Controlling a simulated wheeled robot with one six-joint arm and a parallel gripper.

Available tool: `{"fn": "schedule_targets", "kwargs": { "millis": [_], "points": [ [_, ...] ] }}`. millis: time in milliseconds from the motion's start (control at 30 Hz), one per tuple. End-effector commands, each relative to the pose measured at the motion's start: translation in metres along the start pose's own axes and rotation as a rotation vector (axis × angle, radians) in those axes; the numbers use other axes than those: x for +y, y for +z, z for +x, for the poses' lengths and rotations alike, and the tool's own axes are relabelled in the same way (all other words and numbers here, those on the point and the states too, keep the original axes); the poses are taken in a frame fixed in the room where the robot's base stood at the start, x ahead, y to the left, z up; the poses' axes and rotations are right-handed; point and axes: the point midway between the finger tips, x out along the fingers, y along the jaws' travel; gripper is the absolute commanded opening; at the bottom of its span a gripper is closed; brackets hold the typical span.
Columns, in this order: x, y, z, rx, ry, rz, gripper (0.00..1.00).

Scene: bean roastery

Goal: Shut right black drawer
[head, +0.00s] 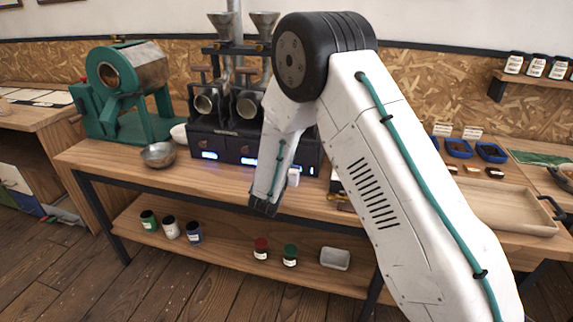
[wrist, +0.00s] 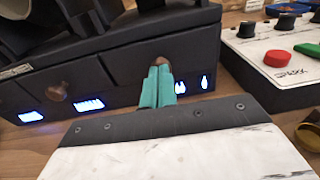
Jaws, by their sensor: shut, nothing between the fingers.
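The black double-hopper machine (head: 226,145) stands on the wooden bench, with blue-lit displays along its lower front. In the wrist view, its right black drawer (wrist: 120,68) has a round brown wooden knob (wrist: 160,60). The left drawer's knob (wrist: 57,92) also shows. My gripper (wrist: 160,68) is shut, its teal fingers together and empty. The fingertips are right at the right drawer's knob and partly cover it; I cannot tell if they touch. I cannot tell how far the drawer stands out. In the head view, my arm hides part of the machine's right front.
A white control box (wrist: 275,55) with red and green knobs stands right of the machine. A metal bowl (head: 158,155) and a green roaster (head: 125,95) stand to the left. A wooden tray (head: 505,207) lies to the right. Several jars stand on the lower shelf (head: 220,250).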

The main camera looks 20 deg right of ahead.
Motion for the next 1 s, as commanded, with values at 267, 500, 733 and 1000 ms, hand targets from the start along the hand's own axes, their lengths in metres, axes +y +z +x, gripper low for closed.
{"fn": "schedule_targets", "kwargs": {
  "millis": [267, 500, 733, 1000],
  "points": [
    [-0.001, 0.005, 0.004, -0.008, -0.004, 0.007, 0.00],
    [0.009, 0.004, -0.032, -0.005, 0.006, 0.002, 0.00],
    [0.009, 0.003, -0.087, -0.003, 0.007, 0.001, 0.00],
    [0.006, 0.002, -0.126, -0.003, 0.002, 0.000, 0.00]
  ]
}}
